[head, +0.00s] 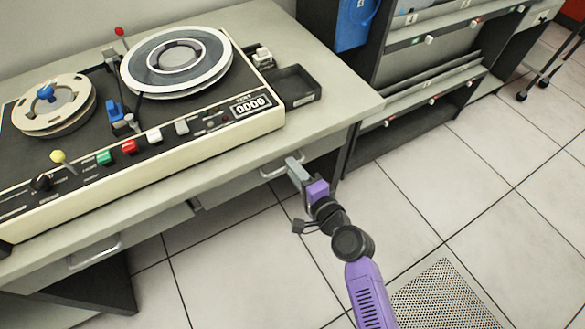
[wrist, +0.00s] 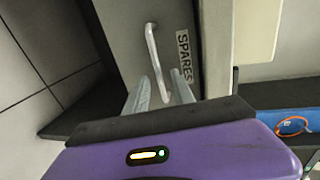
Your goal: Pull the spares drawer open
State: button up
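The spares drawer (wrist: 120,25) has a grey front with a "SPARES" label (wrist: 184,56) in the wrist view. In the head view its front (head: 232,186) is under the right part of the desk and looks closed. Its pale bar handle (wrist: 152,50) also shows in the head view (head: 268,175). My gripper (wrist: 161,88) is open at the handle, with one finger on each side of the handle's near end. In the head view my gripper (head: 293,168) is at the right end of the handle. Whether the fingers touch the bar cannot be told.
A tape machine (head: 150,150) and a small black tray (head: 290,88) stand on the desk (head: 335,105). Another drawer handle (head: 95,252) is at the left. A dark cabinet (head: 420,75) stands to the right. The tiled floor (head: 235,265) before the drawer is clear, with a perforated tile (head: 445,295) nearby.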

jog(key=shift+w+a+f, duration=0.1)
jog(key=shift+w+a, duration=0.2)
jog(key=shift+w, duration=0.15)
grip_shut()
dwell(1.2)
